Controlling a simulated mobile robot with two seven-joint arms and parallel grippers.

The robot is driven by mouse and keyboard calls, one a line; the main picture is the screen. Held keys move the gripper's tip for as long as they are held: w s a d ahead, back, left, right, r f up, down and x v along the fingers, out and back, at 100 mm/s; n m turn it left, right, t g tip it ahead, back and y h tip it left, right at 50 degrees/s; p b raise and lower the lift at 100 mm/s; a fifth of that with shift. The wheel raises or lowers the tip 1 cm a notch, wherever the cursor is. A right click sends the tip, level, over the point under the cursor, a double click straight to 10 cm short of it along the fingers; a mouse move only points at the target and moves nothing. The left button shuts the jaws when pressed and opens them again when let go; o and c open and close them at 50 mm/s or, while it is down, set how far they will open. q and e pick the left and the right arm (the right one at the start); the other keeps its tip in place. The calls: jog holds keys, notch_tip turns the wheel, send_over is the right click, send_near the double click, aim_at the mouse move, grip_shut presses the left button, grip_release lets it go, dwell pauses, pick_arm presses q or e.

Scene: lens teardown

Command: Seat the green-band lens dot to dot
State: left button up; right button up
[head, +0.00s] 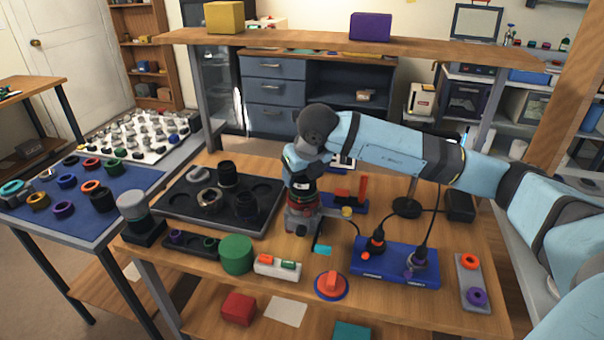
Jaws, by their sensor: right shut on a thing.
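My right gripper (304,222) points down over the middle of the wooden table, just right of the black tray (170,203). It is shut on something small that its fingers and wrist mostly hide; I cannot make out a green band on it. The black tray has round recesses and holds dark lens parts (228,175) and a metal ring (209,199). A small dark holder (180,246) in front of it carries a purple-marked piece and a green-marked piece (209,243). Alignment dots are too small to see. My left gripper is not in view.
A green cylinder (237,254), a white block (277,267) with orange and green pieces, and a red knob on a blue disc (331,285) stand in front. A blue box with cables (396,264) is to the right. A blue mat (85,199) with coloured rings lies left.

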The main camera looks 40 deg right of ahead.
pick_arm(q)
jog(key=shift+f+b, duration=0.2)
jog(key=shift+b, duration=0.1)
pick_arm(e)
jog(key=shift+f, duration=0.2)
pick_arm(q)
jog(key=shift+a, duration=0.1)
pick_arm(e)
jog(key=o, duration=1.2)
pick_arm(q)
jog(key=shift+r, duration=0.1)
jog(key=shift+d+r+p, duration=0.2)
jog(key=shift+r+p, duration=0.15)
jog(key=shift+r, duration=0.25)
pick_arm(e)
jog(key=v, duration=1.4)
